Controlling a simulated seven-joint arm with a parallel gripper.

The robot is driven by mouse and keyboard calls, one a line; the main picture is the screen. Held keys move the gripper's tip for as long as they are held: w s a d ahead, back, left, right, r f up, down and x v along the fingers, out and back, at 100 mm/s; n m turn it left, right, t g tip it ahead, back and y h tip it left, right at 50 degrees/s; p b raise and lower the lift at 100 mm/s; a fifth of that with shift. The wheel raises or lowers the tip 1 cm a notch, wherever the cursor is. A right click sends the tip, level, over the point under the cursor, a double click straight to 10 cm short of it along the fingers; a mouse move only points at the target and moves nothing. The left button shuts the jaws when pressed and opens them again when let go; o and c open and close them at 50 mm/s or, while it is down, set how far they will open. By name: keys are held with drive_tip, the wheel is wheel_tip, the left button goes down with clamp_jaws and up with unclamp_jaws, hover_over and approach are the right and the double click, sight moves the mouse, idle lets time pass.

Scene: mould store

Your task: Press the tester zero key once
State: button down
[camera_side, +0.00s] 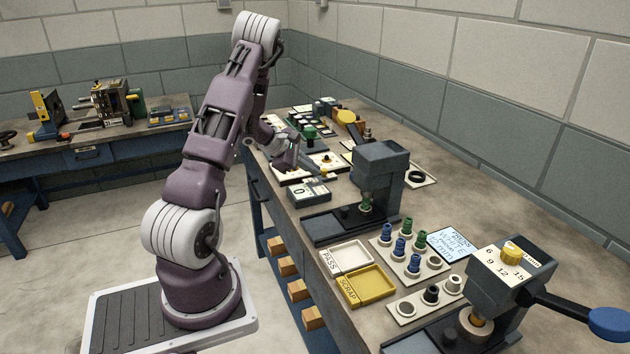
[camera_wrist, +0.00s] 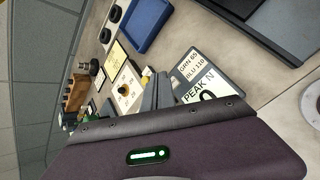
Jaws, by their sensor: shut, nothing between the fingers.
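The tester (camera_side: 375,170) is a dark grey upright press on a black base in the middle of the bench in the side view. A small readout box (camera_side: 308,190) showing 0 lies just left of it. In the wrist view this readout (camera_wrist: 207,96) reads PEAK N 0, with a GRN 65, BLU 110 label above. My gripper (camera_side: 287,164) is shut and empty, above the bench behind the readout box in the side view. Its grey fingers (camera_wrist: 156,92) show left of the readout in the wrist view. I cannot clearly make out the zero key; the fingers and wrist may hide it.
PASS (camera_side: 347,257) and SCRAP (camera_side: 368,287) trays, a rack of blue and green plugs (camera_side: 409,261), and a lever device (camera_side: 510,275) stand nearer the camera. The bench's right side is mostly clear.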

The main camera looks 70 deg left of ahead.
wheel_tip(320, 180, up, 5)
idle(0.7)
idle(0.3)
